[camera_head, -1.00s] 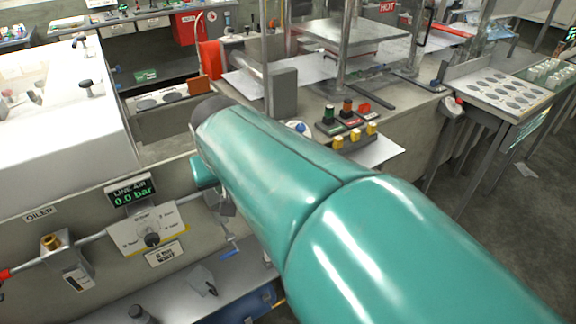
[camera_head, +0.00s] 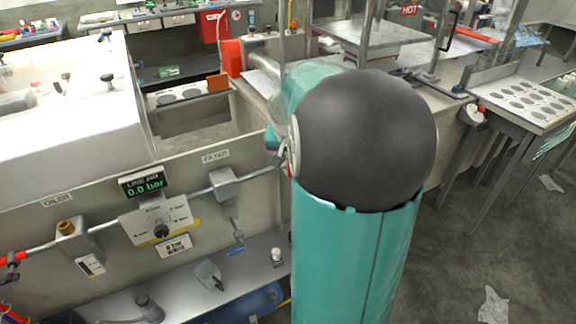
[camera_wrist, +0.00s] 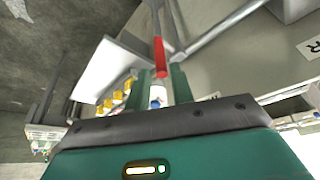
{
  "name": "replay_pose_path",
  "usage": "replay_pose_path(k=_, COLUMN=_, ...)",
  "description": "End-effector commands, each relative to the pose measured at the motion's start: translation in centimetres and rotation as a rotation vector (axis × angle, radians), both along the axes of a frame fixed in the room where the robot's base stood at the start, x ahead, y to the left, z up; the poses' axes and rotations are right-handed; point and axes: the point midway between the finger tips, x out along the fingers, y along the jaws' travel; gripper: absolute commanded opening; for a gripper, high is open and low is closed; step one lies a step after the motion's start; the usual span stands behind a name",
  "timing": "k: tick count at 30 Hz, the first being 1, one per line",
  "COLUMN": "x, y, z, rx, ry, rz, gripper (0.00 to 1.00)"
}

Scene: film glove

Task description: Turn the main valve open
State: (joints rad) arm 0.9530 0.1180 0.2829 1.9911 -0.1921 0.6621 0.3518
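A red lever handle (camera_wrist: 159,50) shows in the wrist view beside the grey pipe (camera_wrist: 176,45), and I take it for the main valve's handle. My gripper (camera_wrist: 161,73) has its two green fingers apart, with a gap between them. The lever lies just past the fingertips, in line with the gap; I cannot tell whether they touch. In the head view only a small teal part of my gripper (camera_head: 272,138) shows, right of the FILTER label, and my arm hides most of that spot. The line air display (camera_head: 144,184) reads 0.0 bar.
The grey panel carries a filter block (camera_head: 224,184), a regulator dial plate (camera_head: 157,221) and an oiler (camera_head: 73,238) along the pipe. A red fitting (camera_head: 12,258) sits at the pipe's left end. A shelf (camera_head: 190,283) with small items lies below.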

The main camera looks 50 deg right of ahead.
Motion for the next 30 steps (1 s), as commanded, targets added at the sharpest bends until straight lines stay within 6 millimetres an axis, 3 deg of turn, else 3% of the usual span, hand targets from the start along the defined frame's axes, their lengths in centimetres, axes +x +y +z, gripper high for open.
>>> replay_pose_path(k=6, x=1.1, y=-1.2, z=-4.0, rx=0.003, ry=0.001, rz=0.004, gripper=0.23)
replay_pose_path(k=12, x=1.7, y=-1.9, z=-6.1, rx=0.001, ry=0.0, rz=0.004, gripper=0.23)
replay_pose_path(k=22, x=1.8, y=-2.1, z=-6.5, rx=-0.001, ry=-0.001, rz=0.004, gripper=0.23)
replay_pose_path(k=26, x=1.8, y=-2.0, z=-6.5, rx=-0.001, ry=-0.001, rz=0.004, gripper=0.0)
replay_pose_path(k=30, x=1.8, y=-2.0, z=-6.5, rx=-0.001, ry=-0.001, rz=0.004, gripper=0.0)
